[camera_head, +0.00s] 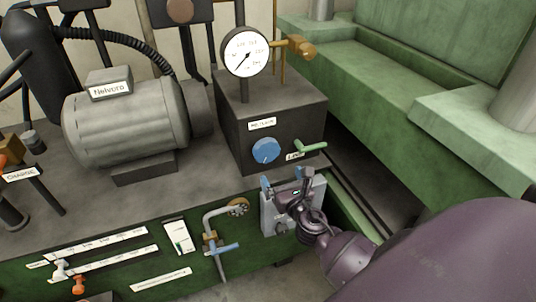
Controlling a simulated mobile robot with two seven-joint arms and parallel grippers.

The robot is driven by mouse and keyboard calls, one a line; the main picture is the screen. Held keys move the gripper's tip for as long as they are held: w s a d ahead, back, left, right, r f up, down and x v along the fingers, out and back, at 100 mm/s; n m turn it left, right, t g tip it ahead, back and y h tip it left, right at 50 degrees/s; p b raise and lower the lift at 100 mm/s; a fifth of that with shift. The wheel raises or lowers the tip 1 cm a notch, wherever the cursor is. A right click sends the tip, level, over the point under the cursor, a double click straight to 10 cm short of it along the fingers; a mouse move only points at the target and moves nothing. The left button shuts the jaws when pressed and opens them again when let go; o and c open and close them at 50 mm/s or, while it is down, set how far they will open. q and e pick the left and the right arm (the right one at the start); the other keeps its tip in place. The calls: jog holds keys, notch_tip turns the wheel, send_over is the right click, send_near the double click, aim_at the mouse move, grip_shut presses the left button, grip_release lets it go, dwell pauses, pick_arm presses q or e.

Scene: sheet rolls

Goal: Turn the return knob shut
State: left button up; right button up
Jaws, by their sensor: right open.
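The return knob is the round blue knob (265,150) on the front of a dark grey box (236,130). A white label, which seems to read RETURN, sits above it. My right gripper (292,190) is dark purple and comes in from the lower right. It is open and empty, below and slightly right of the knob, apart from it in the picture. It covers part of a grey plate behind it. My left gripper is not in view.
A green lever (310,147) sticks out right of the knob. A pressure gauge (246,54) stands above the box. A grey motor (128,122) is at left. A pipe with a blue tap handle (222,249) is low, left of my gripper. Green machine walls (400,75) fill the right.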

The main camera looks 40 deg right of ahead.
aim_at(268, 154)
jog(key=x, duration=0.9)
jog(key=shift+w+d, duration=0.15)
jog(key=shift+w, duration=0.2)
jog(key=shift+w+d, duration=0.1)
jog(key=shift+w, duration=0.4)
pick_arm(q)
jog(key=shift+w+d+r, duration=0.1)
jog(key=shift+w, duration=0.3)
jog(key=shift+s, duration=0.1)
pick_arm(e)
jog(key=shift+c, duration=0.6)
jog(key=c, duration=0.5)
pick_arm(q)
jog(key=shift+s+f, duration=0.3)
pick_arm(e)
jog(key=shift+c, duration=0.2)
